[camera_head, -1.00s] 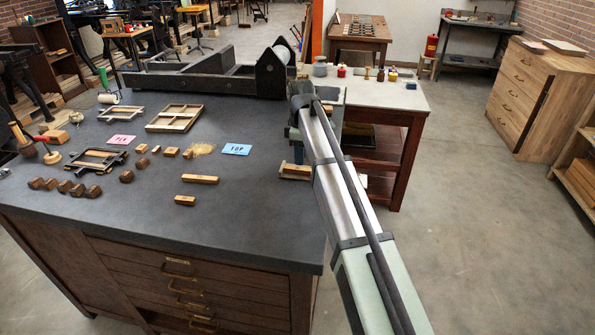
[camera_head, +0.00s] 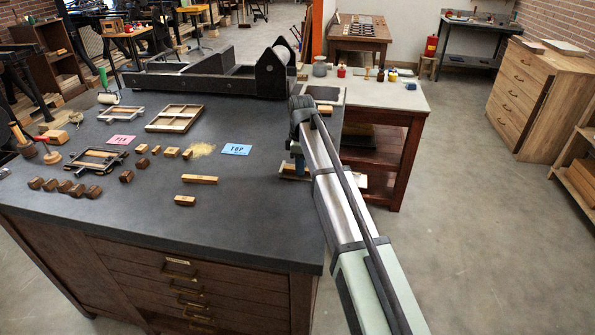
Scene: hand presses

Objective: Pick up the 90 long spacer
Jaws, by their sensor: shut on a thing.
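My gripper (camera_head: 297,162) is at the right edge of the dark worktop, mostly hidden behind my arm. A long wooden bar (camera_head: 200,179) lies on the worktop to the left of the gripper. A shorter wooden block (camera_head: 185,201) lies in front of that bar. Which of these pieces is the 90 long spacer cannot be read at this size.
A blue card (camera_head: 236,149), a pink card (camera_head: 121,140), a wooden frame (camera_head: 174,118) and several small blocks lie on the worktop (camera_head: 245,215). A black press bed (camera_head: 205,82) stands at the back. The front right of the worktop is clear.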

